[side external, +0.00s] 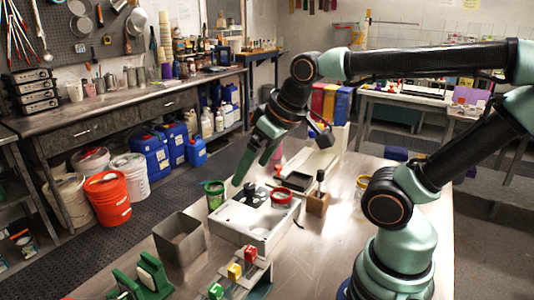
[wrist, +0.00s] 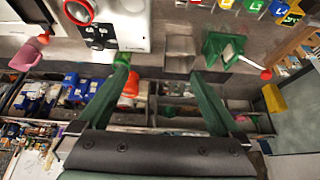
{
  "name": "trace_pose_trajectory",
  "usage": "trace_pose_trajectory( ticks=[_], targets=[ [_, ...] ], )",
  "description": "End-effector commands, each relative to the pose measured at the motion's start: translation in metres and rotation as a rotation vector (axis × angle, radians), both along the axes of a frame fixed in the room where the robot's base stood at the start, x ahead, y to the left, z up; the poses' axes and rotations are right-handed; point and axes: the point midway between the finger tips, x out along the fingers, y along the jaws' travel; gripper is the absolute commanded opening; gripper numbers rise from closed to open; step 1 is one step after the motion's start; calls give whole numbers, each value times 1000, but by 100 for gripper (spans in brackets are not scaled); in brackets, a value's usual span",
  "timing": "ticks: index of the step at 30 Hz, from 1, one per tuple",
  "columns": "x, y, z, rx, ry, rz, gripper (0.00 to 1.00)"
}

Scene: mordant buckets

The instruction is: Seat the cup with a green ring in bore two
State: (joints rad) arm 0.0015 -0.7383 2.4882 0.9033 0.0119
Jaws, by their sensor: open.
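The cup with a green ring (side external: 214,193) stands on the table beside the white block (side external: 228,222), at its left in the side view. In the wrist view a green patch (wrist: 122,58) by the left fingertip may be this cup, partly hidden. The block also shows in the wrist view (wrist: 132,30), with dark round features on top. A cup with a red ring (side external: 281,197) is at the block's right end. My gripper (side external: 252,171) is open and empty above the block's far side; its fingers spread wide in the wrist view (wrist: 160,74). I cannot tell which bore is two.
A grey square bin (side external: 180,240) and a green rack (side external: 150,275) stand left of the block. A small wooden holder (side external: 317,203) and a black tray (side external: 296,181) are to the right. The table edge lies close behind the green-ringed cup.

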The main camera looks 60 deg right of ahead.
Motion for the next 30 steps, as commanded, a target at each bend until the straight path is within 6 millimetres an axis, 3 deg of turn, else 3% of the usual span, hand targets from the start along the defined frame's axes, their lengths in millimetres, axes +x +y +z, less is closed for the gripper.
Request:
trace_pose_trajectory(
  ticks=[5,11,17,23,30],
  targets=[
    [22,-7,12,53,46,-127,100],
    [67,-22,25,151,125,-387,100],
    [114,-41,22,235,199,-658,100],
    [160,-63,3,302,266,-935,100],
    [207,-93,-39,362,331,-1273,100]
  ],
)
